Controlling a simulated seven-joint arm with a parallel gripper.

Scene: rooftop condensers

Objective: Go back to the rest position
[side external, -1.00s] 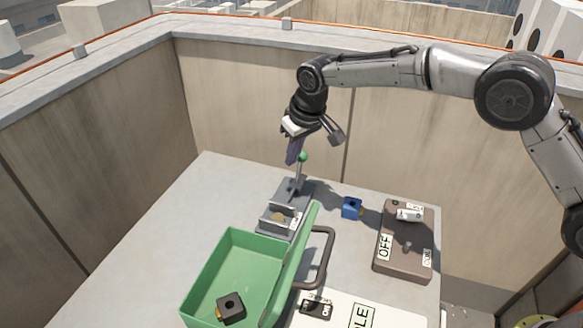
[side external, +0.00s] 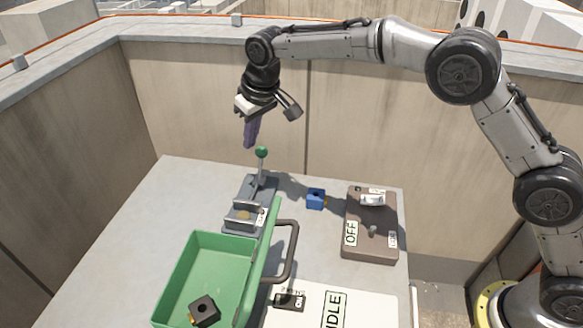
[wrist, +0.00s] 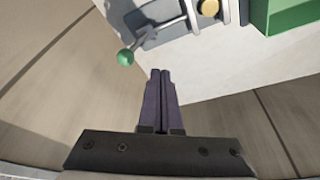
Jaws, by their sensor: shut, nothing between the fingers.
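My gripper (side external: 249,145) hangs above the far part of the grey table, with its purple fingers pointing down. The fingers are together with nothing between them, and the wrist view also shows this gripper (wrist: 161,73). In the side view the fingertips are just up and left of the green knob (side external: 261,152) of a grey lever device (side external: 250,201). In the wrist view the green knob (wrist: 125,57) shows left of the fingertips, with a gap between. No mark for the rest position shows.
A green box (side external: 185,270) with a raised lid and dark handle (side external: 291,250) holds a black block (side external: 204,309). A blue block (side external: 316,198) and a brown switch box (side external: 369,249) marked OFF are at right. A white panel (side external: 365,305) is in front. Walls enclose the table's back and left.

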